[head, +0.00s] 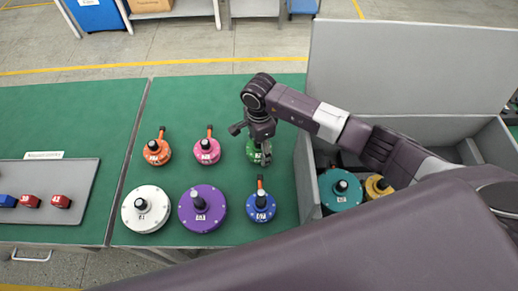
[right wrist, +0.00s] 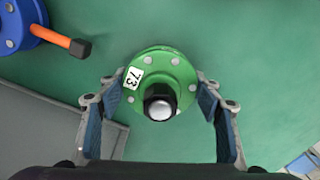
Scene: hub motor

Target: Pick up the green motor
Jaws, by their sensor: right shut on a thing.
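The green motor (head: 252,154) stands in the back row on the green table, partly hidden under my right gripper (head: 262,146). In the right wrist view the green motor (right wrist: 152,68) is a round disc with a dark, silver-tipped shaft and a label reading 73. The fingers of my right gripper (right wrist: 160,95) are on both sides of it, shut on it. Whether the motor is off the table cannot be told. My left gripper is not in view.
Orange (head: 157,151), pink (head: 207,151), white (head: 146,209), purple (head: 202,208) and blue (head: 261,206) motors stand nearby. A grey box (head: 309,185) holding teal (head: 341,190) and yellow (head: 378,187) motors is on the right. A grey tray (head: 60,178) lies left.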

